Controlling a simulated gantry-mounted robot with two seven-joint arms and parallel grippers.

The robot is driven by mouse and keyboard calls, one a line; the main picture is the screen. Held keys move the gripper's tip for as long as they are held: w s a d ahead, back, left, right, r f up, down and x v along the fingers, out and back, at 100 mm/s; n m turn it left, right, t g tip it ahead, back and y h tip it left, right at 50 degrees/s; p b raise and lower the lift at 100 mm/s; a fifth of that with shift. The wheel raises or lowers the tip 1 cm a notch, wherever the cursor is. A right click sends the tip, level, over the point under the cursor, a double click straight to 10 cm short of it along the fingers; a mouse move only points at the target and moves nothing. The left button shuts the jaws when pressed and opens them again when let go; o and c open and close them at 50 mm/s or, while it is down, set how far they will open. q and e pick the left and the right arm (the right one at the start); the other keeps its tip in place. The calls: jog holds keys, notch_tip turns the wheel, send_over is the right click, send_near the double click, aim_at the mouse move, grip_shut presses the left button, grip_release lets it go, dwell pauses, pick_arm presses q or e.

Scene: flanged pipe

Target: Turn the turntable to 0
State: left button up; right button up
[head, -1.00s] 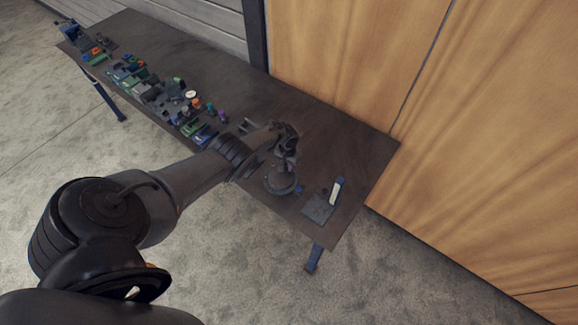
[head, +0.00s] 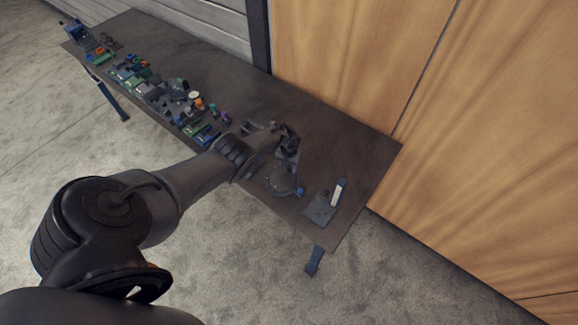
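The turntable (head: 283,185) is a dark grey round disc near the right end of the table, with a small blue part (head: 301,191) at its right edge. My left gripper (head: 288,152) is at the turntable's far side, reaching down over it. It is dark and small here, so I cannot tell whether its fingers are open or shut, or whether they touch the turntable. My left wrist hides part of the area behind the turntable. My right gripper is not in view.
The dark table (head: 345,150) has free room at its far right. A grey plate (head: 319,208) and a white and blue piece (head: 338,192) lie right of the turntable. Several coloured parts fill the table's left half. A wooden wall (head: 360,60) stands behind.

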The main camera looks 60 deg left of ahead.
pick_arm(q)
notch_tip(320, 180, up, 11)
jog(key=p, duration=0.8)
jog(key=shift+f, duration=0.15)
